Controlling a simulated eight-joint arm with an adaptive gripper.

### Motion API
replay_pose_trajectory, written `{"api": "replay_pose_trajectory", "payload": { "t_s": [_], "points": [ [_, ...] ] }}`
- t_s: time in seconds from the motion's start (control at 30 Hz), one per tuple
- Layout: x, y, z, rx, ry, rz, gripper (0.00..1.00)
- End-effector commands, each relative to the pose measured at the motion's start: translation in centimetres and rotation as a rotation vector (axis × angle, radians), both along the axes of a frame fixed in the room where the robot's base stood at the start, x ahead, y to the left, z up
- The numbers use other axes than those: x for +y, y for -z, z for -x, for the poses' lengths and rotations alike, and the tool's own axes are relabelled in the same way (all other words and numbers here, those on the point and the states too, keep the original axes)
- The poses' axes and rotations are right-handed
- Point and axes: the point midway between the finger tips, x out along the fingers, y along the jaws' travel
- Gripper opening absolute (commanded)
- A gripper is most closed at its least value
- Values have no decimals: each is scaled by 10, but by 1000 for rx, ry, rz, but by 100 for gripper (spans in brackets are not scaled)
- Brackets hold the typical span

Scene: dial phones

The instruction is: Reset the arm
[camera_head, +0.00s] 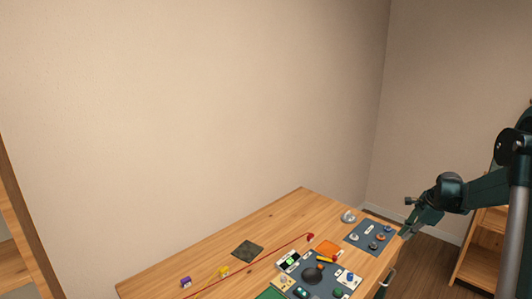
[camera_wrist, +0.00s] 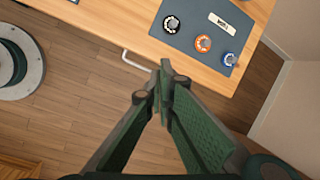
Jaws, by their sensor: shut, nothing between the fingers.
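My gripper (camera_head: 406,230) hangs off the right end of the wooden table, beside the blue-grey mat. In the wrist view my gripper (camera_wrist: 162,82) has its green fingers closed together at the tips, with nothing between them. It is over the wooden floor, just off the table edge. The blue-grey mat (camera_wrist: 190,12) carries a black dial phone (camera_wrist: 171,24), an orange one (camera_wrist: 203,43) and a blue one (camera_wrist: 229,59), plus a white label. The same mat (camera_head: 357,242) shows small in the head view.
The wooden table (camera_head: 215,259) holds a larger dark mat (camera_head: 324,292) with several small items, an orange piece (camera_head: 327,248) and a dark square (camera_head: 247,251). A handle (camera_wrist: 136,61) sticks out from the table front. A wooden shelf (camera_head: 482,262) stands at the right.

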Motion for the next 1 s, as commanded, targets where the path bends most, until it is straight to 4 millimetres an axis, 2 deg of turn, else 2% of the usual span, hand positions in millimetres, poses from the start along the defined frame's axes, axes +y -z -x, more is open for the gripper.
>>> {"api": "replay_pose_trajectory", "payload": {
  "t_s": [0.03, 0.4, 1.0],
  "points": [
    [11, -9, 5, -7, -27, 12, 0],
    [73, -63, 39, -61, -223, 116, 0],
    [167, -129, 113, -143, -543, 286, 0]
  ]
}}
